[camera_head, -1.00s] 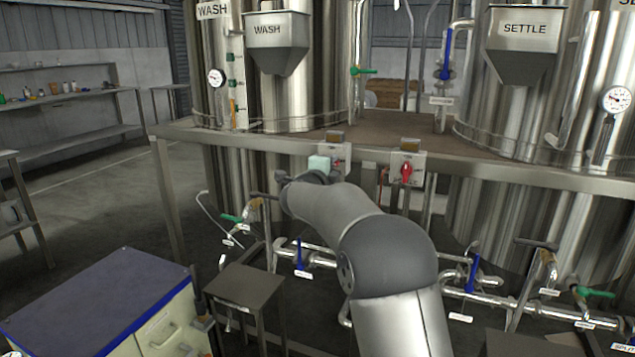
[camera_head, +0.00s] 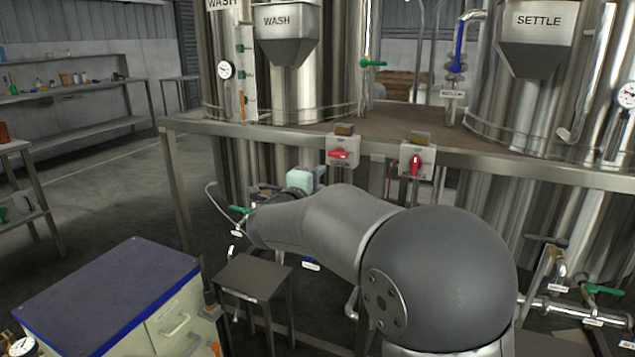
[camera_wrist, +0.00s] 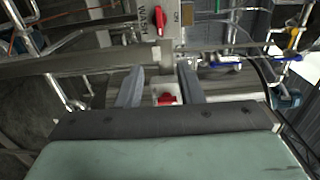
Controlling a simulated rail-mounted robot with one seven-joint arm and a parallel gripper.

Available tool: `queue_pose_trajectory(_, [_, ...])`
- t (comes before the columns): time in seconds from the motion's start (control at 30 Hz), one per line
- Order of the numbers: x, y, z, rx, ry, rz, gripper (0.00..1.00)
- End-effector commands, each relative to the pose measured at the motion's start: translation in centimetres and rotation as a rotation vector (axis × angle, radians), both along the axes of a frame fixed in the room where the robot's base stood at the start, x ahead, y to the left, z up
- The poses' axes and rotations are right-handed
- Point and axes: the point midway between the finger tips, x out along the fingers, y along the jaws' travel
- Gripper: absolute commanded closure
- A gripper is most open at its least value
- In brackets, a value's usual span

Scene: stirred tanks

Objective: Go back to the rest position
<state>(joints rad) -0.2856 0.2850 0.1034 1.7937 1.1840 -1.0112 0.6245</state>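My gripper shows in the wrist view (camera_wrist: 159,72) with its two grey fingers apart and nothing held between them. In the head view my arm reaches from the lower right toward the middle, and the pale green body of my gripper is at its far end, below and left of the left switch box (camera_head: 342,150). That box has a red handle lying roughly level. The right switch box (camera_head: 417,158) has a red handle standing upright. My fingertips are hard to make out in the head view.
A steel platform edge (camera_head: 480,160) runs across behind my arm, with WASH and SETTLE tanks above. A small steel stand (camera_head: 252,277) and a blue-topped cabinet (camera_head: 105,285) are at the lower left. Pipes with valves run low at the right. Open floor lies left.

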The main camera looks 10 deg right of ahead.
Motion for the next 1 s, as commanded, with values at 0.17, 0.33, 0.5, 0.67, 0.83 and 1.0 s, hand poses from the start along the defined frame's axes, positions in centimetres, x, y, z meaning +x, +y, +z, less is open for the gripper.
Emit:
queue_pose_trajectory(0.17, [0.0, 0.0, 0.3, -0.006, 0.006, 0.011, 0.66])
queue_pose_trajectory(0.33, [-0.7, 1.1, 3.6, -0.127, 0.111, 0.203, 0.66])
queue_pose_trajectory(0.5, [-5.6, 3.1, 5.3, -0.418, 0.402, 0.596, 0.66])
queue_pose_trajectory(0.67, [-15.4, 2.5, 3.1, -0.699, 0.767, 0.972, 0.66])
queue_pose_trajectory(0.83, [-27.4, -0.9, 0.6, -0.889, 1.143, 1.296, 0.66])
queue_pose_trajectory(1.0, [-36.1, -4.3, -0.1, -0.960, 1.406, 1.501, 0.66])
